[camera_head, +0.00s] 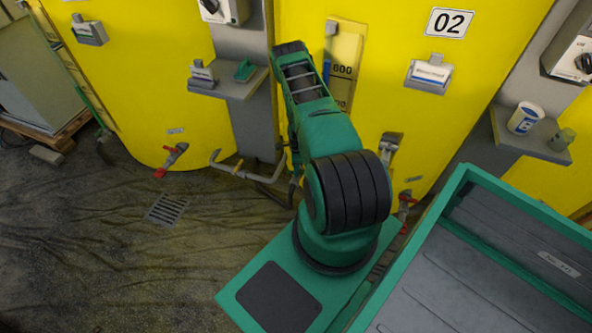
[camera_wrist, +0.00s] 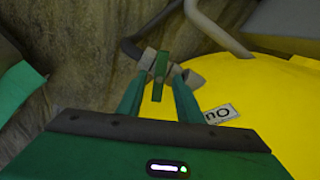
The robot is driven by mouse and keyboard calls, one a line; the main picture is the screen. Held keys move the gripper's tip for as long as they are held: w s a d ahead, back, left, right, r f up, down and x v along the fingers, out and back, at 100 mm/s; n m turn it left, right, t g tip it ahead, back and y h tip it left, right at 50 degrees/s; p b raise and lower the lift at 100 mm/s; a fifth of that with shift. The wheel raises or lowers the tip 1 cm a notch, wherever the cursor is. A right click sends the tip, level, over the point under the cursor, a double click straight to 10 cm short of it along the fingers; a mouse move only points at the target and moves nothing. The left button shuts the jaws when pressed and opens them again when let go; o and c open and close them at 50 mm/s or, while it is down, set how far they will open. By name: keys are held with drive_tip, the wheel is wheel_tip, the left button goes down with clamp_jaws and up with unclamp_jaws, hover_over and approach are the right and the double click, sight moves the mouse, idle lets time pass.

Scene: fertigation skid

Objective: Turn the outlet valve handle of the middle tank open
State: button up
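The middle tank (camera_head: 385,80) is yellow and carries a plate with 02. In the wrist view, a thin green lever (camera_wrist: 160,77) on grey valve fittings (camera_wrist: 188,77) stands between the fingers of my gripper (camera_wrist: 158,92). The fingers appear apart, one on each side of the lever; contact cannot be made out. A white label (camera_wrist: 220,113) on the yellow surface beside it is partly covered by my gripper. In the head view my arm hides the gripper and this lever. A red-handled valve (camera_head: 406,201) shows low at the middle tank, partly behind my arm.
Another red-handled valve (camera_head: 171,160) is low on the left tank (camera_head: 165,90). A grey pipe (camera_head: 235,170) runs near the floor. Grey shelves (camera_head: 235,88) stand between tanks. A green-rimmed tray (camera_head: 455,185) is at lower right. Floor at lower left is mostly clear, with a drain grate (camera_head: 166,209).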

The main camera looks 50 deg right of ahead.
drive_tip(key=shift+f, duration=0.35)
drive_tip(key=shift+c, duration=0.4)
